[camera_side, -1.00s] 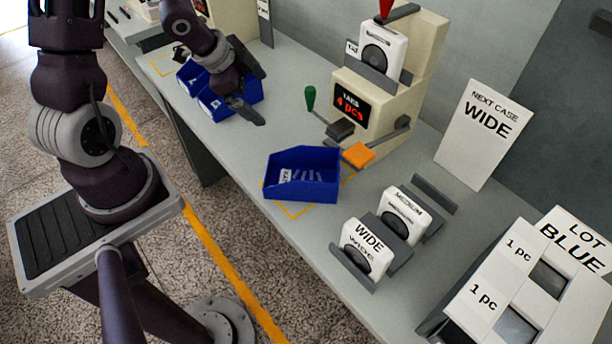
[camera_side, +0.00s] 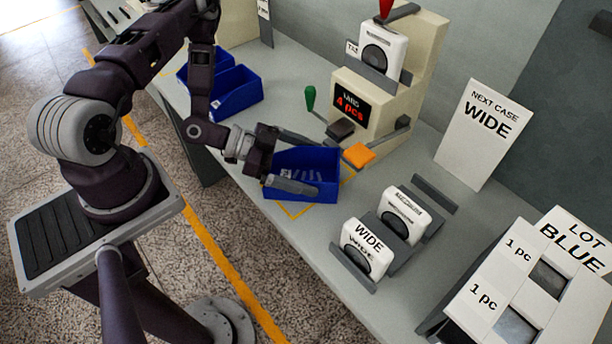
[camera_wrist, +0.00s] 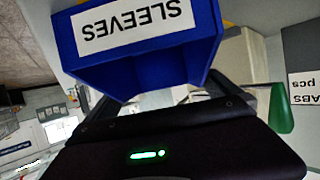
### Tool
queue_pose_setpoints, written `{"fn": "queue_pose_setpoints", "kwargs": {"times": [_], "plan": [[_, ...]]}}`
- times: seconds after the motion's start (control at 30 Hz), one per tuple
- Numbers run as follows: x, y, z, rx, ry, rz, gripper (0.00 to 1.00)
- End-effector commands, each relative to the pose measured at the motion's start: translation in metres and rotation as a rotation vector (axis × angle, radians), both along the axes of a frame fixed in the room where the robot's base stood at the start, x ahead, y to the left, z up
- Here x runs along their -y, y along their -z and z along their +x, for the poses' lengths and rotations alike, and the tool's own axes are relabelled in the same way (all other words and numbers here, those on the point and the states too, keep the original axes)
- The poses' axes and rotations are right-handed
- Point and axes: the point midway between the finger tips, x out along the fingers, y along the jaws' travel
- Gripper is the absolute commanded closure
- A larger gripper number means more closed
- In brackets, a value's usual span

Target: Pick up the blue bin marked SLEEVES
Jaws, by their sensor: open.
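The blue bin (camera_side: 325,163) stands on the bench in front of the cream machine in the side view. In the wrist view, a blue bin (camera_wrist: 150,62) fills the upper middle, with a white label reading SLEEVES upside down. My gripper (camera_side: 303,164) is open at the left end of the bench bin. In the side view, one finger shows in front of the bin's near side and the other toward its far side. I cannot tell whether either finger touches it.
Two more blue bins (camera_side: 238,100) stand farther back on the bench. The cream machine (camera_side: 395,105) has a green-knobbed lever (camera_side: 310,98) and an orange pad (camera_side: 359,155). A NEXT CASE WIDE sign (camera_side: 482,130) stands behind.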

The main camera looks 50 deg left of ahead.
Motion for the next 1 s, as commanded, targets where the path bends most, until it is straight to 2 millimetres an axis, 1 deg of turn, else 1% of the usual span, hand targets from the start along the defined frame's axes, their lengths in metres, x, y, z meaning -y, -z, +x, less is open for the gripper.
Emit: {"fn": "queue_pose_setpoints", "kwargs": {"times": [0.03, 0.13, 0.37, 0.4, 0.47, 0.6, 0.67, 0.7, 0.87, 1.0], "plan": [[0.008, 0.003, 0.006, 0.002, 0.005, 0.0, 0.0], [0.016, 0.009, 0.015, 0.002, 0.002, 0.0, 0.0], [0.019, 0.01, 0.019, 0.0, -0.001, 0.0, 0.0], [0.019, 0.01, 0.019, 0.0, -0.001, 0.0, 0.02], [0.019, 0.01, 0.019, 0.0, -0.001, 0.0, 0.14], [0.019, 0.01, 0.019, 0.0, -0.001, 0.0, 0.41], [0.019, 0.01, 0.019, 0.0, -0.001, 0.0, 0.52], [0.019, 0.01, 0.019, 0.001, -0.001, 0.001, 0.58], [0.019, 0.01, 0.019, 0.001, -0.001, 0.001, 0.58], [0.016, 0.003, 0.017, 0.001, -0.003, 0.001, 0.58]]}}
